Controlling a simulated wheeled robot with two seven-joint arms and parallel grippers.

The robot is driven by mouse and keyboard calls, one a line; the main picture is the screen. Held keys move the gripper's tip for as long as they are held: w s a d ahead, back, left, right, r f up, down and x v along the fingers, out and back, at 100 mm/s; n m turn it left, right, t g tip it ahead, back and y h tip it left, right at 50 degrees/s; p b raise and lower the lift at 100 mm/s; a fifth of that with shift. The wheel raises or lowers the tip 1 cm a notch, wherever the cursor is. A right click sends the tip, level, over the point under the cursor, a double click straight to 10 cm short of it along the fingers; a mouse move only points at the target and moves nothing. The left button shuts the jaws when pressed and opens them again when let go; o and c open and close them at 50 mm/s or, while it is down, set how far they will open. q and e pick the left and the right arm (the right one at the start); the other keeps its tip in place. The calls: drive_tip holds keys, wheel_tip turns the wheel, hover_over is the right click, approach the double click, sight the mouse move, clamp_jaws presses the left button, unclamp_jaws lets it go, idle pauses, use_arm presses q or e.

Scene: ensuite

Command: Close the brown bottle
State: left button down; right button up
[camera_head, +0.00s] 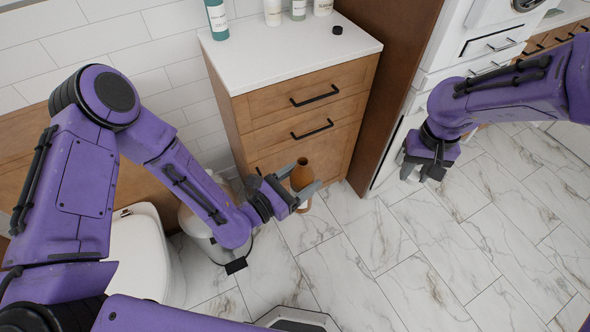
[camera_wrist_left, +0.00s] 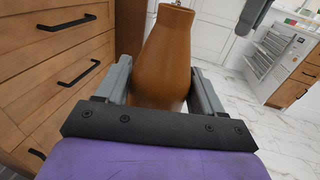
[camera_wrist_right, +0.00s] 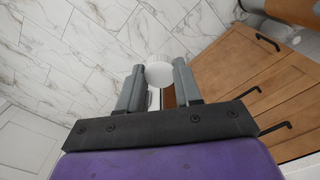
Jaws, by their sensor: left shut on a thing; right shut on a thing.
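The brown bottle (camera_head: 301,176) is upright in my left gripper (camera_head: 304,192), in front of the wooden cabinet. In the left wrist view the bottle (camera_wrist_left: 163,50) stands between the two fingers, which are shut on its body. No cap shows on its narrow neck in the head view. My right gripper (camera_head: 412,168) is to the right of the bottle, well apart from it. In the right wrist view its fingers are shut on a white round piece (camera_wrist_right: 160,74) that looks like a cap. In the head view the arm mostly hides this piece.
A wooden cabinet (camera_head: 275,105) with a white top stands behind the bottle. On it are a teal bottle (camera_head: 216,18), several white bottles and a small black cap (camera_head: 337,29). A white toilet (camera_head: 135,250) is at left.

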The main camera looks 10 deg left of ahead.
drive_tip(key=a+r+m, duration=0.2)
drive_tip(key=a+r, duration=0.2)
drive_tip(key=a, duration=1.1)
wheel_tip(320, 180, up, 6)
drive_tip(key=m, duration=0.3)
hover_over(302, 161)
drive_tip(key=shift+w+f, duration=0.1)
drive_tip(key=shift+f, duration=0.05)
drive_tip(key=shift+d, duration=0.1)
drive_tip(key=shift+f, duration=0.15)
drive_tip(key=shift+f, duration=1.9)
drive_tip(key=shift+f, duration=0.1)
